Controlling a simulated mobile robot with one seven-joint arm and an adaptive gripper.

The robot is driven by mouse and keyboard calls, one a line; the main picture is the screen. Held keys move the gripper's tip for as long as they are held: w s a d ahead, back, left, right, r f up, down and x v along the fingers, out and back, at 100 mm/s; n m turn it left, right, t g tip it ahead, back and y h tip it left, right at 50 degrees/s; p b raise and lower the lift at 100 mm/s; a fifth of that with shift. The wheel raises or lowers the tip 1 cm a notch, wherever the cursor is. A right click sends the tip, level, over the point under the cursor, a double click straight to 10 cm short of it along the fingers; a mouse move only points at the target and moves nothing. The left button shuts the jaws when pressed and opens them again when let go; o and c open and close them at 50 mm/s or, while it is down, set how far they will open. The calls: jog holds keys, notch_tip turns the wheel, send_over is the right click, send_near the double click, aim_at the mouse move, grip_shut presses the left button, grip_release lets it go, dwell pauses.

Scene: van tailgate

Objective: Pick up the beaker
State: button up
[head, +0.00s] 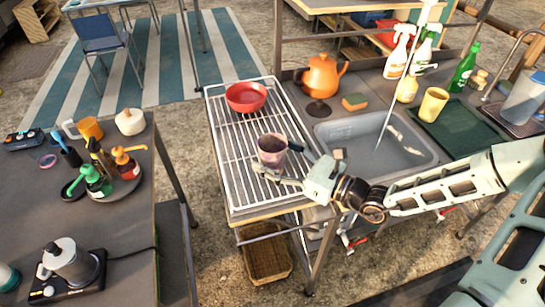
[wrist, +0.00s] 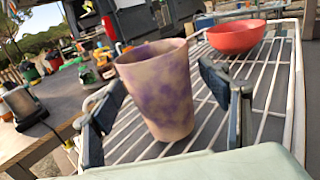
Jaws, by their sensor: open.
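The beaker (head: 271,148), a tapered cup mottled in purple and beige, stands upright on the white wire rack (head: 222,147). In the wrist view the beaker (wrist: 158,88) fills the middle, its open rim at the top. My gripper (head: 282,160) is open at rack height, with one finger on each side of the beaker. In the wrist view the fingers of my gripper (wrist: 165,102) stand left and right of it, with a visible gap on the right. The gap on the left is small, and I cannot tell whether that finger touches. The beaker's contents are not clear.
A red bowl (head: 246,97) sits farther back on the rack. An orange teapot (head: 321,75), a sponge (head: 355,101) and a sink (head: 385,143) lie to the right. A yellow cup (head: 433,104) stands beyond. A dark table (head: 130,195) with bottles is left, across a gap.

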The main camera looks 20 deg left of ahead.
jog(key=shift+c, duration=0.3)
jog(key=c, duration=1.1)
